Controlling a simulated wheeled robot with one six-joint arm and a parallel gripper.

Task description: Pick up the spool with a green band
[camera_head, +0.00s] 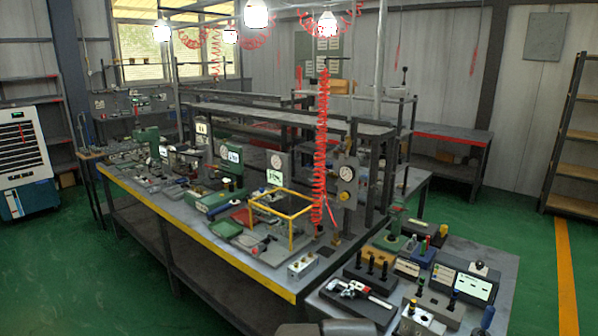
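The spools are small in this view, and their bands are hard to read. Another green-topped piece (423,246) stands among the blocks farther back on the same table. I cannot tell for sure which of them is the spool with a green band. My gripper does not show. A dark rounded shape at the bottom edge is probably part of my own arm.
The front right table (335,312) is crowded. It holds a black block with dark pegs (371,264), a red and white tool (363,290) and a box with light panels (465,284). A long bench (215,245) stands to the left. Green floor (535,270) is open at right.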

